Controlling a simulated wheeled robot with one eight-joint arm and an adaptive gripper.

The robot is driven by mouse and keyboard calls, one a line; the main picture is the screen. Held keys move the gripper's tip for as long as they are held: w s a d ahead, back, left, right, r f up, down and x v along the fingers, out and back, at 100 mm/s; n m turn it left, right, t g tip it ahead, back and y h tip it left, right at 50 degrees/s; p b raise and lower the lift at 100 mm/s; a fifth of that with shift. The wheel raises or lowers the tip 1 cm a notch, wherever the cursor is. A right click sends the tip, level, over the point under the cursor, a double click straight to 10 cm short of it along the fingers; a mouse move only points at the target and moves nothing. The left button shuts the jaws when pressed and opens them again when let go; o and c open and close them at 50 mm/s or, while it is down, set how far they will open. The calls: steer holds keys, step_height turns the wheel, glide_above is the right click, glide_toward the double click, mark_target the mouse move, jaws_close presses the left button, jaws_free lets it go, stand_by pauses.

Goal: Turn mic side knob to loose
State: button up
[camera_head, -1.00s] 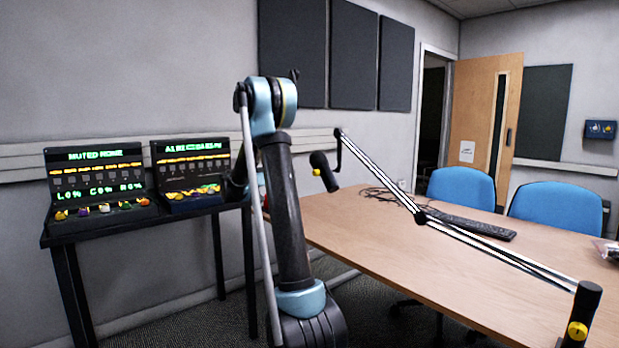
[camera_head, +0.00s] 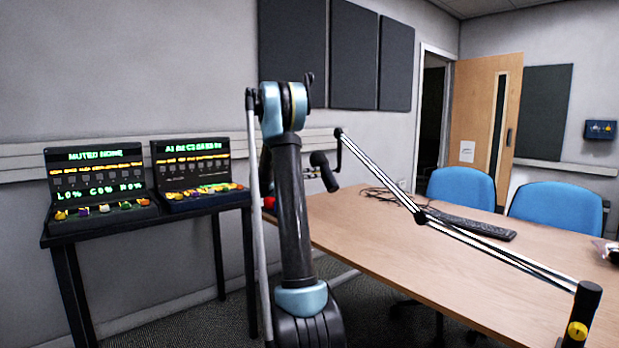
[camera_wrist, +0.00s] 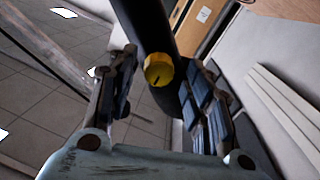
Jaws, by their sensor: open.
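The microphone (camera_head: 319,158) is dark and hangs at the end of the boom arm (camera_head: 380,180). In the wrist view the microphone (camera_wrist: 148,25) is a black cylinder at top centre. Its yellow side knob (camera_wrist: 159,70) has a dark pointer line and faces the camera. My gripper (camera_wrist: 162,62) is open, with one finger on each side of the knob and visible gaps between. In the head view my gripper hides the knob, and my arm reaches in from the left of the microphone.
Another yellow knob (camera_head: 577,330) is on the boom's base post. The table (camera_head: 400,260) carries a keyboard (camera_head: 470,223) and cables. Two control panels (camera_head: 97,180) stand on a dark side table at left. Blue chairs (camera_head: 460,188) are behind the table.

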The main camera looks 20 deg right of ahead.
steer(key=c, duration=1.1)
steer(key=n, duration=0.4)
steer(key=shift+w+a+n, duration=0.1)
steer(key=shift+n, duration=0.3)
steer(key=shift+o, duration=0.3)
steer(key=n, duration=0.4)
steer(key=shift+w, duration=0.1)
steer(key=n, duration=0.4)
steer(key=shift+n+g+y, duration=0.3)
steer(key=shift+n, duration=1.8)
steer(key=shift+c, duration=0.2)
steer(key=shift+f, duration=0.1)
